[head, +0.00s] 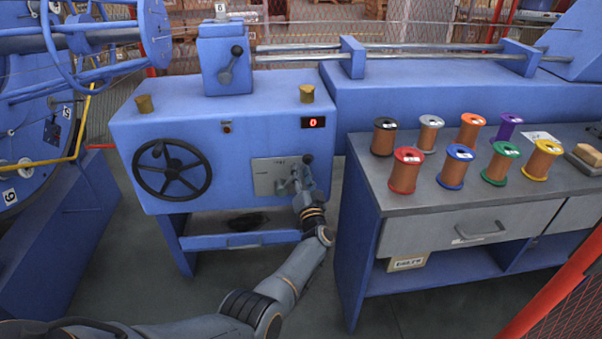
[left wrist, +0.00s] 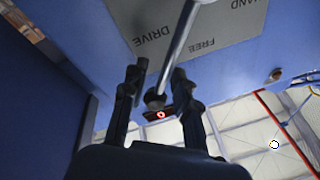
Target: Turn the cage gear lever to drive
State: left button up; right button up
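The cage gear lever is a bright metal rod with a dark ball knob (head: 307,158). It stands out from a grey plate (head: 264,178) on the front of the blue machine housing. In the left wrist view the plate reads HAND, FREE and DRIVE, and the rod (left wrist: 181,42) crosses it between DRIVE and FREE. Which position the lever is set to I cannot tell. My left gripper (head: 300,180) is at the plate. In the left wrist view its fingers (left wrist: 158,88) are apart, one on each side of the knob (left wrist: 154,100), with gaps showing. My right gripper is not in view.
Another lever (head: 232,62) is on the upper box. A grey-topped workbench (head: 440,202) with several wire spools stands close on the right.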

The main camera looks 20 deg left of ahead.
pick_arm(q)
jog(key=shift+r, duration=0.25)
notch_tip(320, 180, up, 10)
jog(key=shift+f, duration=0.1)
dwell(0.5)
jog(key=shift+c, duration=0.4)
